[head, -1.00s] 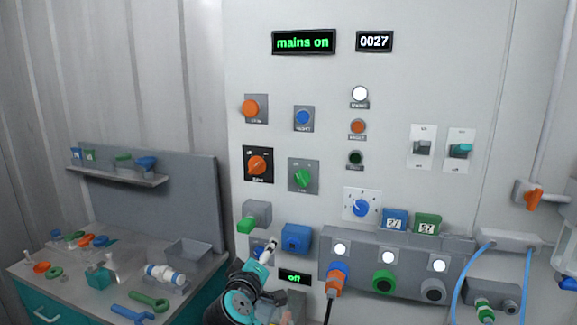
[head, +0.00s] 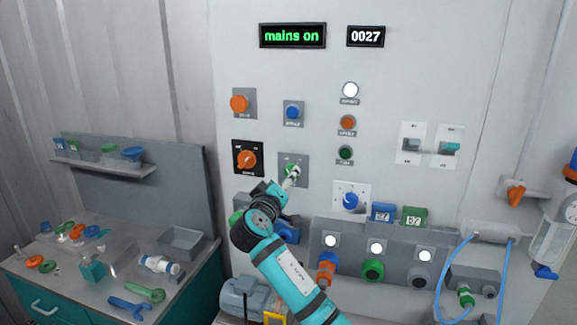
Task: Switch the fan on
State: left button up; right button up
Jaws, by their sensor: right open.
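My right gripper (head: 291,178) reaches up from below to the front of the green rotary knob on its grey plate (head: 298,159). The gripper is open, with its fingertips over the knob; I cannot tell whether they touch it. Only a little green shows behind the fingers, so the knob's setting is hidden. The labels are too small to read, so I cannot tell which control is the fan's. The "mains on" display (head: 292,36) is lit green. My left gripper is not in view.
An orange rotary switch (head: 247,159) sits just left of the green knob. A blue dial (head: 351,200) is at its lower right. Push buttons sit above, and two toggle switches (head: 411,146) (head: 448,148) are to the right. A workbench (head: 60,285) with loose parts stands at left.

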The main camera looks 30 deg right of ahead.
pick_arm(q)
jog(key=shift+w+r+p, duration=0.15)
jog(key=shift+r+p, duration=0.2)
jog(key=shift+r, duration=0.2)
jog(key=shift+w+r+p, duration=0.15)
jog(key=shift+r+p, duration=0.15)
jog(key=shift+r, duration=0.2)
pick_arm(e)
jog(key=x, duration=0.4)
jog(key=shift+w+d, duration=0.15)
jog(key=shift+c, duration=0.2)
